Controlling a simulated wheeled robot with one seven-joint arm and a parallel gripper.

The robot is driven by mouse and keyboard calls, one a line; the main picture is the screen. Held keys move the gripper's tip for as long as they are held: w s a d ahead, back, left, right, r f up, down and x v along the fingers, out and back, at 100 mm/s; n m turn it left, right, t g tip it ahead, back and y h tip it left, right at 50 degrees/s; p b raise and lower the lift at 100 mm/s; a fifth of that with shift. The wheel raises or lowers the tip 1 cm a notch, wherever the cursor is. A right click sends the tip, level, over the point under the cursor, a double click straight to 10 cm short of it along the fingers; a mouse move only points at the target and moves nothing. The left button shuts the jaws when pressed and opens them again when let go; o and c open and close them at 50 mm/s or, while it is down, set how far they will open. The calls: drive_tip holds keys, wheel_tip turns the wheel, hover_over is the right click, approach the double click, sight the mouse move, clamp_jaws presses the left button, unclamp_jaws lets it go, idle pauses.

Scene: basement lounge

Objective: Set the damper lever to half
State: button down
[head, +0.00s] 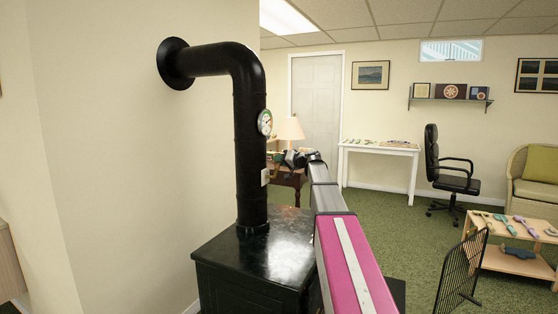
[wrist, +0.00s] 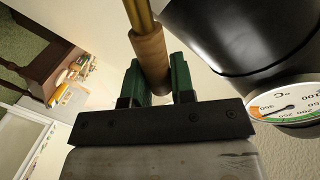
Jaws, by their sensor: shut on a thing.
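The damper lever (wrist: 150,52) shows in the wrist view as a brass rod with a wooden grip. My gripper (wrist: 157,78) has its two green fingers on either side of the wooden grip and is shut on it. The rod runs up out of the top of the wrist view, so its pivot is hidden. In the head view my gripper (head: 287,158) is at the right side of the black stovepipe (head: 250,150); the lever cannot be made out there. The lever's angle against any scale cannot be told.
A round dial gauge (head: 265,122) is on the pipe, close above my gripper; it also shows in the wrist view (wrist: 288,110). The black stove (head: 270,255) stands below. A lamp (head: 290,129) stands behind my gripper. Open green carpet (head: 405,235) lies to the right.

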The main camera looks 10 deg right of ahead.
drive_tip(key=shift+f, duration=0.2)
idle(0.4)
drive_tip(key=c, duration=1)
unclamp_jaws()
drive_tip(key=shift+d, duration=0.1)
drive_tip(key=v, duration=1.1)
drive_tip(key=shift+r, duration=0.2)
